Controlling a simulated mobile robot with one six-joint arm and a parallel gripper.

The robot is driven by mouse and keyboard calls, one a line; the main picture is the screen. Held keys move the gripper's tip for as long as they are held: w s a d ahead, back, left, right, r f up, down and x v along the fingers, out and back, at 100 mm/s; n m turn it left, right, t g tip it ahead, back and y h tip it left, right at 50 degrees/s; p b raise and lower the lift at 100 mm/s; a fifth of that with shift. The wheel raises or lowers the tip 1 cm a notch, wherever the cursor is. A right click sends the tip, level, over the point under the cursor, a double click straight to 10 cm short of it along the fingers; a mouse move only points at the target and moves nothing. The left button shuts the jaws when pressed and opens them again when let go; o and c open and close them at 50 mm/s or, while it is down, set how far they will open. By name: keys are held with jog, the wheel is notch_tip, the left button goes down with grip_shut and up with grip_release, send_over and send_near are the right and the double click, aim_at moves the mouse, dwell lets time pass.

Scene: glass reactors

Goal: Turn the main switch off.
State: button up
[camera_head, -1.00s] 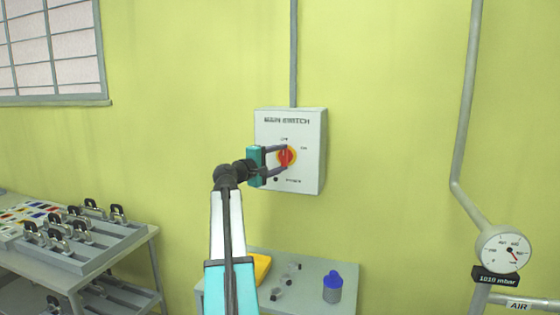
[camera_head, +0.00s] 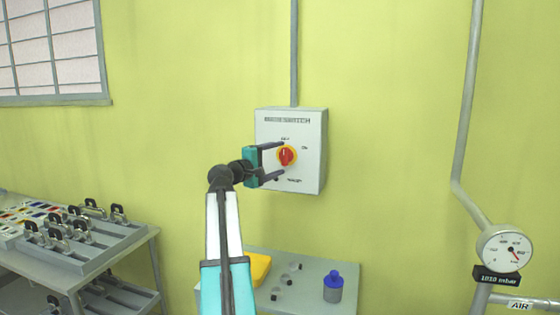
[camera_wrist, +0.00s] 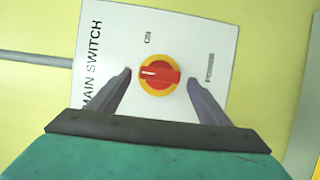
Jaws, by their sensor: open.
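The main switch is a grey-white box (camera_head: 313,170) on the wall with a red rotary knob (camera_head: 287,156) on a yellow disc. OFF is printed above the knob and ON to its right. The knob's handle stands upright, toward OFF. In the wrist view the box is turned sideways, and the knob (camera_wrist: 160,75) has its white mark at the left, on the box's upper side. My gripper (camera_head: 281,158) is open and empty, with one finger above and one below the knob's level. In the wrist view its fingers lie either side of the knob with gaps. The OFF label is hidden there.
A small grey table (camera_head: 310,285) below holds a blue-capped jar (camera_head: 333,287), a yellow item (camera_head: 259,268) and small clear pieces. A bench with padlocks (camera_head: 85,240) stands left. A gauge (camera_head: 504,249) and pipe are at right. The wall around the box is clear.

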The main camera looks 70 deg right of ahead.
jog(key=b+v, duration=0.2)
jog(key=v, duration=1)
dwell(0.3)
